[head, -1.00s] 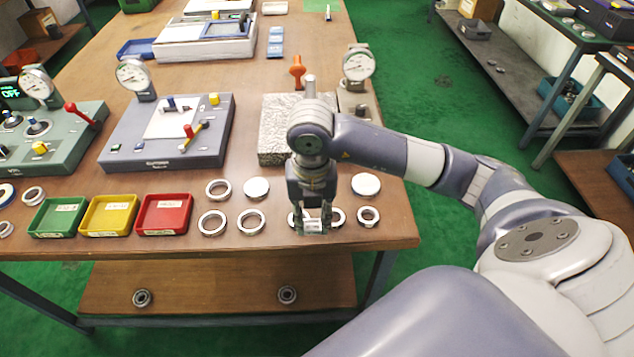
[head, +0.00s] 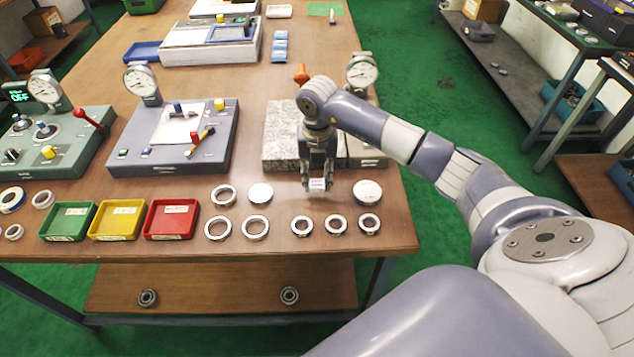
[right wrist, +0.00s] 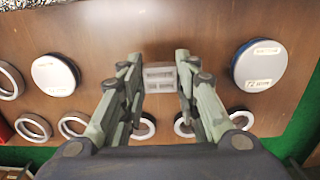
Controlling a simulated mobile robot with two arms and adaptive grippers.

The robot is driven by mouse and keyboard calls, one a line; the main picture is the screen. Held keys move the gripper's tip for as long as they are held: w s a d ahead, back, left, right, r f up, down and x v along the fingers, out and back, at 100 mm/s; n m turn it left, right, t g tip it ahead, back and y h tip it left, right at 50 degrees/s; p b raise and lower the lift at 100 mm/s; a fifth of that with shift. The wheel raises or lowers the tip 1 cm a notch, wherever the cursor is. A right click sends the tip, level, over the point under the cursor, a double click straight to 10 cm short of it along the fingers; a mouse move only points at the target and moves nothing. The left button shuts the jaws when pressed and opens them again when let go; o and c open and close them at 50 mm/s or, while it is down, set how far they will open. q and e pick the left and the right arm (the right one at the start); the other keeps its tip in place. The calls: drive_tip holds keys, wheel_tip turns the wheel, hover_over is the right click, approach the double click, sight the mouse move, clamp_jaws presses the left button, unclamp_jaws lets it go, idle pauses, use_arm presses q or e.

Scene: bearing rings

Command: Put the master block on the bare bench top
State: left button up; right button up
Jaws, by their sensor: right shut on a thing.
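The master block (head: 317,185) is a small silvery block with a pale label. My right gripper (head: 318,180) is shut on it, in front of the granite plate and between two white-topped discs. In the right wrist view, the master block (right wrist: 160,77) sits between the fingertips of my right gripper (right wrist: 160,75), with brown wood behind it. I cannot tell whether its underside touches the wood. The bench top (head: 255,95) is brown wood, with bare patches around the block. My left gripper is not in view.
Several metal rings (head: 301,227) lie near the front edge. Two white-topped discs (head: 260,193) (head: 367,192) flank the block. The speckled granite plate (head: 282,135) and a dial gauge (head: 361,70) stand behind. Red (head: 171,220), yellow (head: 117,220) and green (head: 67,222) trays are left.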

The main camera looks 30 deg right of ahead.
sight(317, 182)
wheel_tip(317, 182, down, 2)
drive_tip(key=shift+s+f+p, duration=0.1)
drive_tip(key=shift+f+p, duration=0.05)
drive_tip(key=shift+p, duration=0.15)
drive_tip(key=shift+f, duration=0.35)
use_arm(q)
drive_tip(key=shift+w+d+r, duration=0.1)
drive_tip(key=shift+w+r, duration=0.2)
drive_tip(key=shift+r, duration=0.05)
use_arm(e)
drive_tip(key=o, duration=1.1)
drive_tip(key=shift+r, duration=0.3)
use_arm(q)
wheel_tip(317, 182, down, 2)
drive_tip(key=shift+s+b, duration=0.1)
drive_tip(key=shift+b, duration=1.05)
use_arm(e)
wheel_tip(317, 182, up, 12)
drive_tip(key=shift+f, duration=0.1)
